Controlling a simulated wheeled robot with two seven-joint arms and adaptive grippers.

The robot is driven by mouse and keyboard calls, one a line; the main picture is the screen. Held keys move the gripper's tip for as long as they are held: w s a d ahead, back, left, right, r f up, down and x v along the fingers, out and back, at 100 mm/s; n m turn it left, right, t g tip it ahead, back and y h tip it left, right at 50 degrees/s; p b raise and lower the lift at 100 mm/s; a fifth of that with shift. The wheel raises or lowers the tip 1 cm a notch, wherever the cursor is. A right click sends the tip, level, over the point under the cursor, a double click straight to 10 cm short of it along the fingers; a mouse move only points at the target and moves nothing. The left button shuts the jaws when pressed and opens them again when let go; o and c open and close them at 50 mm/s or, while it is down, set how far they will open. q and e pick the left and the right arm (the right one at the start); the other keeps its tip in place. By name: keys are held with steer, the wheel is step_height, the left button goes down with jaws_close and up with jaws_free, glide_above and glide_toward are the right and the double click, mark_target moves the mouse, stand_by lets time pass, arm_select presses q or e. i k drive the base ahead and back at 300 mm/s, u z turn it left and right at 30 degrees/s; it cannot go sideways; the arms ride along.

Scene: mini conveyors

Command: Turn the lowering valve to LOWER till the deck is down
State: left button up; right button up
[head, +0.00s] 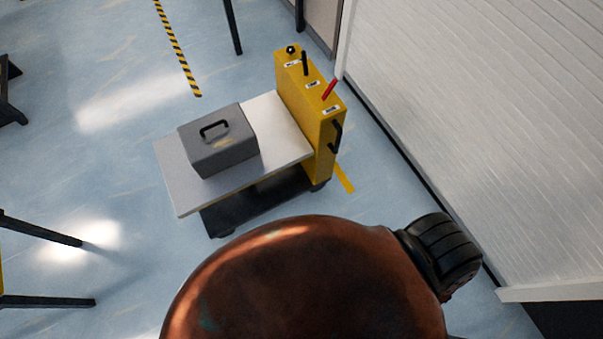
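A small lift cart stands ahead of me. Its pale deck (175,168) is held above a dark base (235,211), with a visible gap between them. A grey toolbox (222,142) with a black handle sits on the deck. At the deck's right end is a yellow control column (320,142). On its top are a black knob (290,49), an upright black lever (304,64) and a tilted red lever (329,90), each beside a small white label too small to read. Neither of my grippers is in view.
A white slatted wall or shutter (480,120) runs along the right, close to the cart. Dark legs (45,230) of other furniture show at the left. A striped floor line (177,48) lies behind the cart. The floor left of the cart is mostly clear.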

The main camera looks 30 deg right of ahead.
mark_target(290, 50)
steer(key=z, duration=2.4)
steer(key=i, duration=1.75)
steer(key=u, duration=2.5)
